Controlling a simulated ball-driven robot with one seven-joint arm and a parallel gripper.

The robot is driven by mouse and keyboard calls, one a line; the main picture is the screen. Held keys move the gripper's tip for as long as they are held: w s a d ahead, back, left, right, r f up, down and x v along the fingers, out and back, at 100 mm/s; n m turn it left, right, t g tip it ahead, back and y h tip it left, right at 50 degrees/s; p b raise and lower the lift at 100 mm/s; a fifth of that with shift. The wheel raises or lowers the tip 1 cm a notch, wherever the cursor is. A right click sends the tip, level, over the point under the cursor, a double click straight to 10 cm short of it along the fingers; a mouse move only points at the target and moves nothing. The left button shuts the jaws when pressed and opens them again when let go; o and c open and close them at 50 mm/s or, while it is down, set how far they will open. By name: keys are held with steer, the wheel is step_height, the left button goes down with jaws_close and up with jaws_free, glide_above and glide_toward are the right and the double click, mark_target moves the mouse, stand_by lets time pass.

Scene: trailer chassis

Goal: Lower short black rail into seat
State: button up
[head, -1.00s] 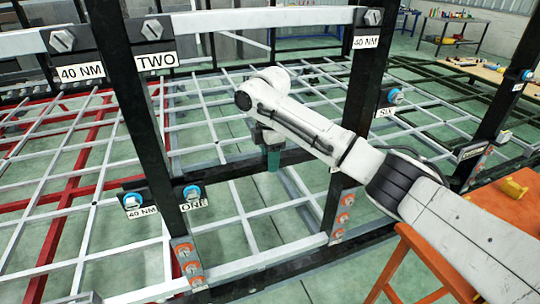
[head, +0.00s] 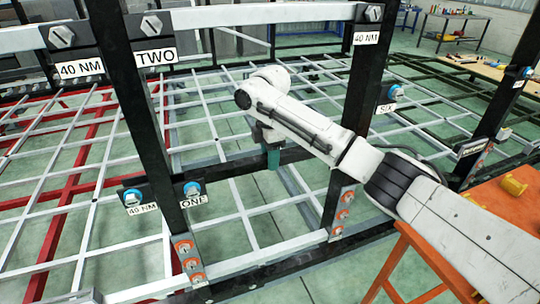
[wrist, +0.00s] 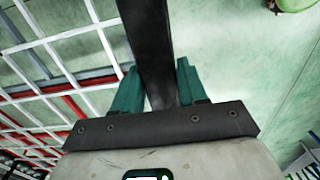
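The short black rail (head: 226,169) runs roughly level between the left front black post (head: 150,110) and the right black post (head: 358,90). My gripper (head: 272,158) points down over the rail's middle. In the wrist view the gripper's teal fingers (wrist: 157,88) are on both sides of the rail (wrist: 150,35) and appear closed on it. Black brackets with blue-ringed bolts (head: 192,189) sit on the left post by the ONE label. I cannot tell which part is the seat, or whether the rail's ends touch anything.
White grid bars (head: 250,215) and red bars (head: 60,175) spread below and behind. An orange stand (head: 505,205) with a yellow part (head: 514,186) is at the right. Workbenches stand at the back right.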

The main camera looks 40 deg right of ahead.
steer(key=o, duration=0.5)
steer(key=shift+o, duration=0.2)
steer(key=shift+f, duration=0.1)
step_height(320, 180, up, 8)
steer(key=shift+f+b, duration=0.15)
steer(key=shift+b, duration=0.65)
